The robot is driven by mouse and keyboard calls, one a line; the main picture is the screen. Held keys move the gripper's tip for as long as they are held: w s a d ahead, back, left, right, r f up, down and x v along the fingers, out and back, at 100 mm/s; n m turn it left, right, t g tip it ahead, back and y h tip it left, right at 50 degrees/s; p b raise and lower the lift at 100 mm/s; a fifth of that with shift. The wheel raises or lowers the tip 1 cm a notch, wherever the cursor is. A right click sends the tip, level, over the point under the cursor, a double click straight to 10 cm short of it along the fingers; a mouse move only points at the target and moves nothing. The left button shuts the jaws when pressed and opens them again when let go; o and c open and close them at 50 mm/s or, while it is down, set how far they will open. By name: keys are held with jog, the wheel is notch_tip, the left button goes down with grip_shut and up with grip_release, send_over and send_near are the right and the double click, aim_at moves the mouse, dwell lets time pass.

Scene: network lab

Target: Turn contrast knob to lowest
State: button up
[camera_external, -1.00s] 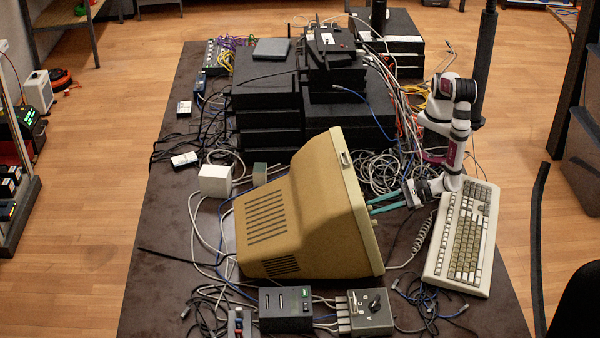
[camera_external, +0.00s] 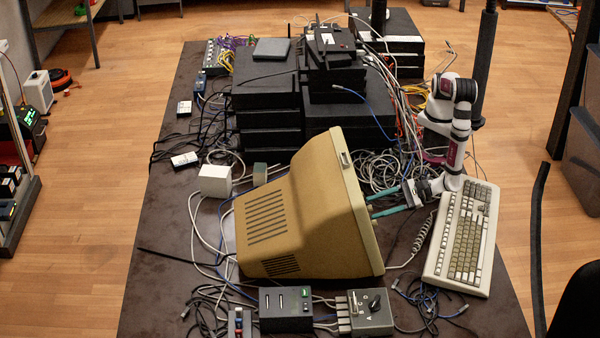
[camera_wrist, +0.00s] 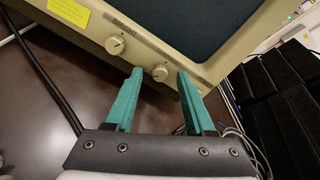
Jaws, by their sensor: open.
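The beige monitor (camera_external: 318,205) stands on the table with its screen side facing my arm. In the wrist view its lower bezel (camera_wrist: 82,37) carries two small cream knobs: one knob (camera_wrist: 115,45) to the left, and a second knob (camera_wrist: 160,73) nearer my gripper.
A keyboard (camera_external: 463,238) lies to the right of my gripper. Tangled cables lie around the monitor. Black equipment stacks (camera_external: 268,100) stand behind it. A yellow sticker (camera_wrist: 70,11) is on the bezel beside the left knob. Dark bare tabletop shows below the bezel.

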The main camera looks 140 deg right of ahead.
jog(key=v, duration=1.5)
jog(key=shift+s+a+r, duration=0.15)
jog(key=shift+s+a, duration=0.05)
jog(key=shift+s, duration=0.05)
jog(key=shift+d, duration=0.1)
jog(key=s+d+r+m+g+y, duration=0.1)
jog(key=s+d+r+m+g, duration=0.4)
jog(key=d+m, duration=0.45)
jog(key=s+d+r+m+g+y, duration=0.1)
jog(key=s+d+r+m+g, duration=0.35)
jog(key=m, duration=0.75)
jog(key=s+a+r+m+g+y, duration=0.1)
jog(key=s+m+y, duration=0.6)
jog(key=m, duration=1)
jog(key=shift+s+a+r+m+y, duration=0.15)
jog(key=shift+a+r+m+y, duration=0.2)
jog(key=shift+a+r+y, duration=0.65)
